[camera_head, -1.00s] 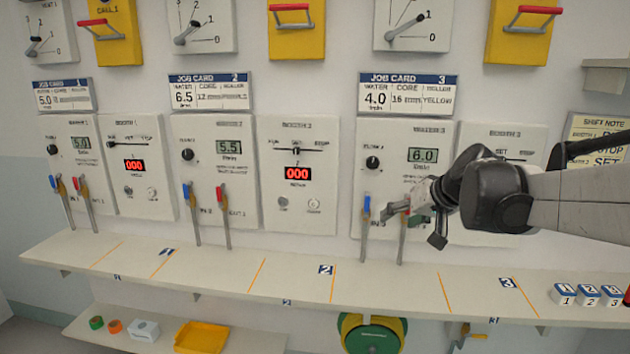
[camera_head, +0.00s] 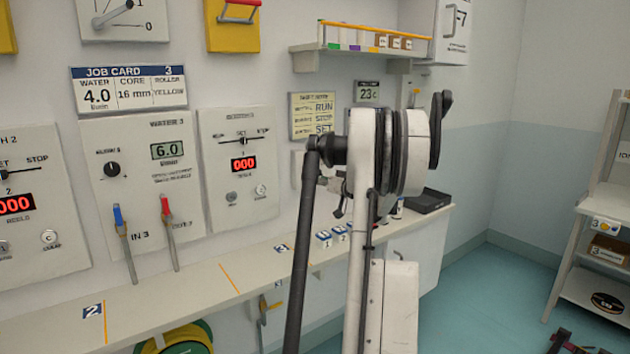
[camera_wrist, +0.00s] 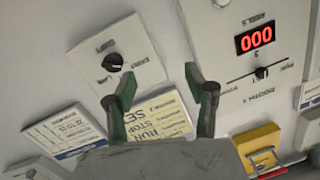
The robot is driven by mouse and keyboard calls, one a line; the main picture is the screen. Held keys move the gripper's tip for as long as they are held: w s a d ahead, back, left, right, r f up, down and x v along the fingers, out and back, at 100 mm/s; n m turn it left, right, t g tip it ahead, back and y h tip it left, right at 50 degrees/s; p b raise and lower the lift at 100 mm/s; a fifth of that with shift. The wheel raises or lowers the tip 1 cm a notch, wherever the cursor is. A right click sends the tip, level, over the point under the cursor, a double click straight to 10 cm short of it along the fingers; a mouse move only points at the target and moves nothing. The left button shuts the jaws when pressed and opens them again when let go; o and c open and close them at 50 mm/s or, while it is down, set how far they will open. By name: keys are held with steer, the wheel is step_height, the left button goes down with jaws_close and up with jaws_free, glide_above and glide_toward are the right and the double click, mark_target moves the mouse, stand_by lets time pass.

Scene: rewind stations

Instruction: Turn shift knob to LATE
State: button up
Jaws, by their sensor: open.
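The shift knob (camera_wrist: 112,62) is a black round knob on a small white plate in the upper left of the wrist view. In the head view my arm covers most of the knob plate, and the knob does not show there.
The shift note (camera_wrist: 158,116) shows between my fingers, and also in the head view (camera_head: 312,113). The booth 3 panel (camera_head: 238,165) stands left of my arm. A shelf (camera_head: 375,54) juts out above.

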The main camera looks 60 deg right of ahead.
steer(key=h, duration=0.2)
glide_toward(319, 174)
steer(key=shift+m, duration=0.4)
steer(key=b+x, duration=0.1)
steer(key=x, duration=0.8)
steer(key=shift+w+d+r, duration=0.1)
steer(key=shift+w+d, duration=0.05)
steer(key=shift+d, duration=0.05)
steer(key=c, duration=1.1)
steer(key=shift+c, duration=0.2)
